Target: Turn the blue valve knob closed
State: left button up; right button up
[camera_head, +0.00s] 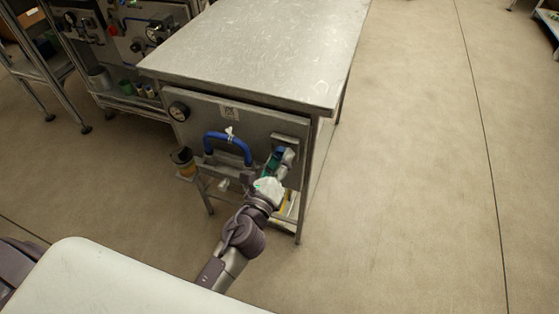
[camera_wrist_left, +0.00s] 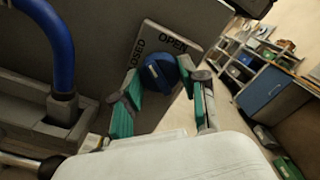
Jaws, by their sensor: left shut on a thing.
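The blue valve knob (camera_wrist_left: 160,75) sits on a grey plate (camera_wrist_left: 185,40) lettered OPEN, with a second word partly hidden that ends in "OSED". A small pale mark shows on the knob. In the head view the knob (camera_head: 279,151) is on the right of the bench's front panel, mostly hidden by my gripper. My left gripper (camera_head: 282,160) reaches it from the front. In the left wrist view, its green-padded fingers (camera_wrist_left: 163,88) stand on either side of the knob, shut on it. My right gripper is not in view.
A blue hose (camera_head: 228,143) loops on the panel left of the knob, close to my gripper. A gauge (camera_head: 178,111) is at the panel's upper left. The metal bench top (camera_head: 270,45) overhangs above. Shelving with equipment (camera_head: 130,40) stands behind left. The floor at right is clear.

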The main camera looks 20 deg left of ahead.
pick_arm(q)
jog(key=shift+n, duration=3.6)
jog(key=shift+f, duration=0.1)
jog(key=o, duration=1.1)
jog(key=shift+o, duration=0.2)
